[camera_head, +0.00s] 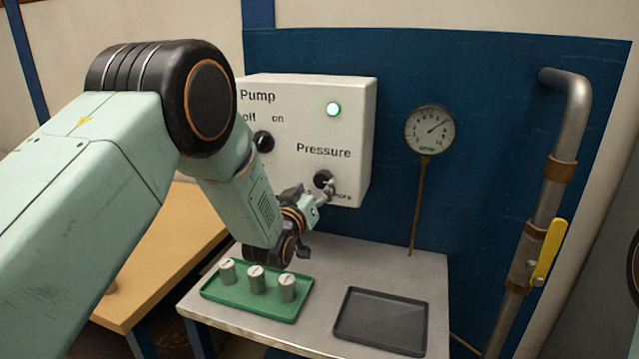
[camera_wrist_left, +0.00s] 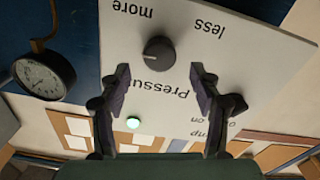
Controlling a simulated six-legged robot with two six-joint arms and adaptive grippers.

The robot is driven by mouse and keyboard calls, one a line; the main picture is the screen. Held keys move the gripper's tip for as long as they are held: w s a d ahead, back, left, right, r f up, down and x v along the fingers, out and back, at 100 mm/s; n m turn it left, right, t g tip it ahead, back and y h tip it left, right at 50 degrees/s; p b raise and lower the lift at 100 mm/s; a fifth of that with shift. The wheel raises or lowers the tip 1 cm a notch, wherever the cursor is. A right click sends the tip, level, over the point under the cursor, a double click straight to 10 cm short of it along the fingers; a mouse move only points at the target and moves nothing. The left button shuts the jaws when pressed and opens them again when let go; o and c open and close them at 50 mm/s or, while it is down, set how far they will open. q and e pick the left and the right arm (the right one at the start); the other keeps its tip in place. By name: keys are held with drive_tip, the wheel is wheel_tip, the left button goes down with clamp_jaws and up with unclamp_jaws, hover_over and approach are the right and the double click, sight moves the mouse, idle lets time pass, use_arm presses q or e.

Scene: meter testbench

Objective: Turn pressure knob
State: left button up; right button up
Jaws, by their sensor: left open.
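The dark round pressure knob (camera_head: 323,179) sits on the lower part of the white control box (camera_head: 355,110), under the word "Pressure". In the left wrist view, which is upside down, the pressure knob (camera_wrist_left: 158,53) lies ahead of the fingertips, roughly midway between them. My left gripper (camera_head: 327,190) is close to the box face at the knob, partly covering the lettering below it. In the left wrist view my left gripper (camera_wrist_left: 160,76) is open, with nothing between its fingers. Whether a fingertip touches the knob cannot be told. My right gripper is not in view.
A pump knob (camera_head: 264,140) and a lit green lamp (camera_head: 333,109) are on the box. A gauge (camera_head: 430,130) stands right of it. Below are a green tray (camera_head: 250,305) with three metal cylinders and an empty dark tray (camera_head: 382,320). A pipe with yellow lever (camera_head: 548,252) is at right.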

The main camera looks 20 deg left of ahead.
sight(321, 181)
use_arm(q)
drive_tip(key=shift+w+d, duration=0.1)
drive_tip(key=shift+w, duration=2)
